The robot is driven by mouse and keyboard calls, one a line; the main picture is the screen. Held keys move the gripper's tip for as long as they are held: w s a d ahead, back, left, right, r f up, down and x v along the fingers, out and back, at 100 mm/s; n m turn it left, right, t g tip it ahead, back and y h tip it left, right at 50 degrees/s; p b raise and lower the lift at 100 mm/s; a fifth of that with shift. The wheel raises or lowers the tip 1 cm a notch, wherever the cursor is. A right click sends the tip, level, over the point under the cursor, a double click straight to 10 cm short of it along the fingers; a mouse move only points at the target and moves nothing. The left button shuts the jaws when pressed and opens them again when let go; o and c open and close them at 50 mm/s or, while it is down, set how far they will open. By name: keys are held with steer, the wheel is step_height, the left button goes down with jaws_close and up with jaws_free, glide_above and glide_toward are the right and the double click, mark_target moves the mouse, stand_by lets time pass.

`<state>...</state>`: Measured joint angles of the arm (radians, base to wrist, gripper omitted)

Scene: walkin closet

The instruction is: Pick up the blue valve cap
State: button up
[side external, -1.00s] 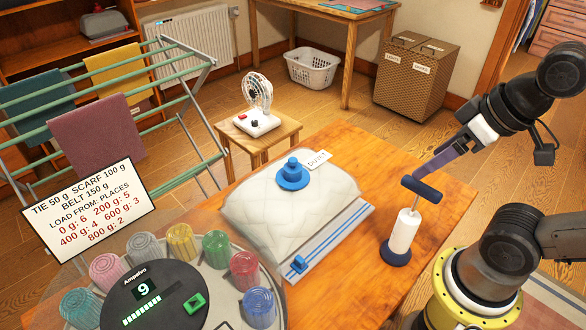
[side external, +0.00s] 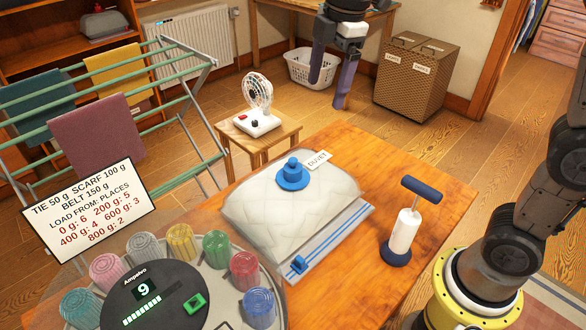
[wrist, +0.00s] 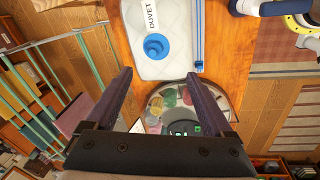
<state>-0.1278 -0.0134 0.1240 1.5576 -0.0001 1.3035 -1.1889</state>
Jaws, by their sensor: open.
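The blue valve cap (side external: 293,173) sits upright on its blue round base on top of the clear duvet bag (side external: 250,215). In the wrist view the blue cap (wrist: 155,46) shows from above, beyond my fingertips and between their lines. My gripper (side external: 328,95) hangs fingers down, well above and behind the bag in the side view. Its two purple fingers are spread with nothing between them. It also shows in the wrist view (wrist: 160,85), with the fingers wide apart.
A white hand pump (side external: 403,233) with a blue handle stands right of the bag on the wooden table (side external: 430,180). A round tray of coloured cups (side external: 205,320) is in front. A fan (side external: 257,105) and drying rack (side external: 150,75) stand behind and left.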

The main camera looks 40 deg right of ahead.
steer(key=n+g, duration=0.1)
steer(key=g, duration=0.1)
glide_above(293, 159)
step_height(293, 159, down, 6)
steer(key=f, duration=0.6)
steer(key=a+f, duration=0.1)
steer(key=f, duration=0.2)
steer(key=shift+f, duration=0.4)
steer(key=shift+d+f, duration=0.25)
steer(key=shift+f, duration=1.2)
steer(key=shift+d+f, duration=0.2)
steer(key=shift+f, duration=1.25)
jaws_close()
steer(key=shift+r, duration=0.1)
